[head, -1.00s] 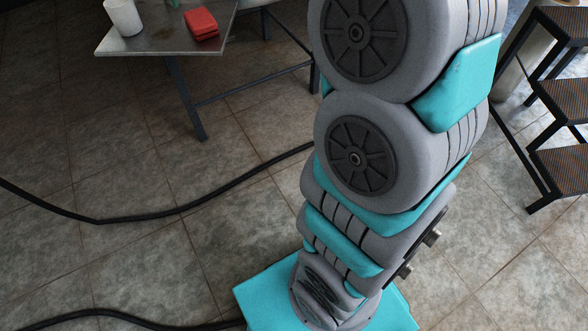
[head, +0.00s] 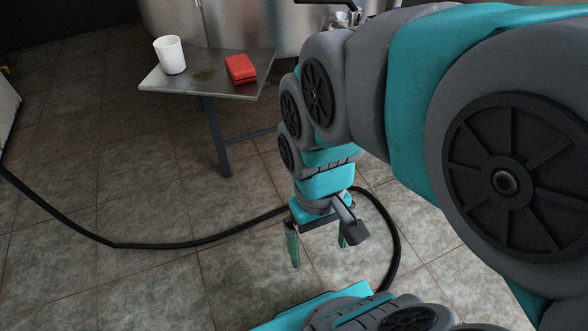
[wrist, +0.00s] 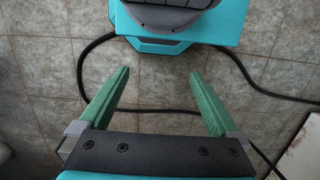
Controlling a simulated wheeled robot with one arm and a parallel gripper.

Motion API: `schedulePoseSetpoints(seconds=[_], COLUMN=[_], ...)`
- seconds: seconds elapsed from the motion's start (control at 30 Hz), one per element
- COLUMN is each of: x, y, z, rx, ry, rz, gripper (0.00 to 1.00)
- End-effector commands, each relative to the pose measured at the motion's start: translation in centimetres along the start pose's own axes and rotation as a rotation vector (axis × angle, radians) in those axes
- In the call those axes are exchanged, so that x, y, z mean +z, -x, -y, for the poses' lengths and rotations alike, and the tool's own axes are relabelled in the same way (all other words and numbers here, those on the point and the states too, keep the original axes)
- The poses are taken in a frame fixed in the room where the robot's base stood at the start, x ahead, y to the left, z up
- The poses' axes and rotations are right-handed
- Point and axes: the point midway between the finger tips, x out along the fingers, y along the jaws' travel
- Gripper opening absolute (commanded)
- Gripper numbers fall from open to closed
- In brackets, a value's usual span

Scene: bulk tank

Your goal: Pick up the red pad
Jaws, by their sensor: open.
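The red pad (head: 240,69) lies on the right part of a small metal table (head: 205,87) in the head view. My gripper (head: 319,254) hangs pointing down over the floor, in front of the table and to the right of it, apart from the pad and lower in the picture. Its green fingers are spread wide with nothing between them. In the wrist view my gripper (wrist: 155,92) also shows open over bare floor tiles. The pad is not in the wrist view.
A white cup (head: 170,55) stands on the table left of the pad. A large steel tank (head: 245,22) rises behind the table. A black hose (head: 150,245) runs over the tiled floor and curves around near my gripper. Open floor lies in front of the table.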

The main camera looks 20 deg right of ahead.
Motion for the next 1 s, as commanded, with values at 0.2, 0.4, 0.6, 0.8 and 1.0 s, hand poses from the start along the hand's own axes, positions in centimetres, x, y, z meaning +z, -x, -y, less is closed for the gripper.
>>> schedulePoseSetpoints(seconds=[0.2, 0.4, 0.6, 0.8, 1.0], x=[0.0, -0.6, -6.5, -16.2, -25.5], y=[0.0, 0.3, 4.2, 10.5, 16.3], z=[0.0, 0.0, -0.4, -1.1, -1.6], rx=[0.0, -0.001, -0.013, -0.018, -0.01], ry=[0.0, -0.004, -0.047, -0.083, -0.077], rz=[0.0, -0.006, -0.09, -0.233, -0.37], gripper=[0.98, 1.0, 1.0, 1.0, 1.0])
